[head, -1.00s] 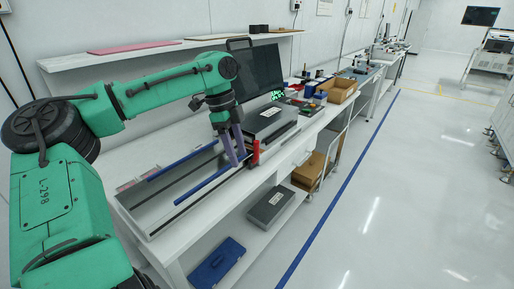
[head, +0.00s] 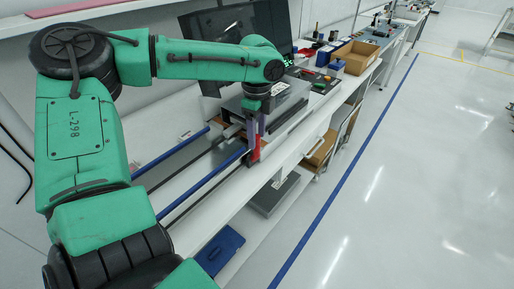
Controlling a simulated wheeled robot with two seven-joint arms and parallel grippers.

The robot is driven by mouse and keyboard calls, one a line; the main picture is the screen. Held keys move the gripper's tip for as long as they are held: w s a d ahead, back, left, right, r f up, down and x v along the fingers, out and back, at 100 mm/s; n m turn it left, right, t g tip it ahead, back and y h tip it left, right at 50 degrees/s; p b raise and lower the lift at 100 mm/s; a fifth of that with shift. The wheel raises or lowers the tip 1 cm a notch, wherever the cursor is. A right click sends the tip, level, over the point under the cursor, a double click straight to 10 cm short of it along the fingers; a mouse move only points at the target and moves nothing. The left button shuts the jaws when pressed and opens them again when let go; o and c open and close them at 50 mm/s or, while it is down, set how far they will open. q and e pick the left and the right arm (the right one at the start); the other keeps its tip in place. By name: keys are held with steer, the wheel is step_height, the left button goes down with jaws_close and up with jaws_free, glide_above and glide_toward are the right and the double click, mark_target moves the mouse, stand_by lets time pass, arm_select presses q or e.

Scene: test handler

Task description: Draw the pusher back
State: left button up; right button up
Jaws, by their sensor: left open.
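The pusher's upright red part (head: 254,152) stands at the far end of the near blue rail, beside the grey box. A short grey bar (head: 233,131) lies between the rail ends; I cannot tell if it belongs to the pusher. My left gripper (head: 257,134) points down at the red part, with its purple fingers open. The fingers overlap the red part in the picture, and I cannot tell whether they touch it. My right gripper is not in view.
Two blue rails (head: 205,186) run along the white bench. A grey box (head: 280,104) stands just past the gripper, before a dark monitor (head: 222,24). A cardboard box (head: 354,57) is farther along. A blue case (head: 220,250) sits below. The floor at right is clear.

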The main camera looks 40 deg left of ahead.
mark_target(257, 153)
arm_select(q)
steer(key=f, duration=0.6)
steer(key=shift+w+a, duration=0.25)
steer(key=shift+w, duration=0.05)
steer(key=shift+s+d+f, duration=0.15)
steer(key=shift+f, duration=0.05)
steer(key=shift+c, duration=0.4)
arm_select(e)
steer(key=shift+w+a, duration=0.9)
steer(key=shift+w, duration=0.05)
arm_select(q)
jaws_close()
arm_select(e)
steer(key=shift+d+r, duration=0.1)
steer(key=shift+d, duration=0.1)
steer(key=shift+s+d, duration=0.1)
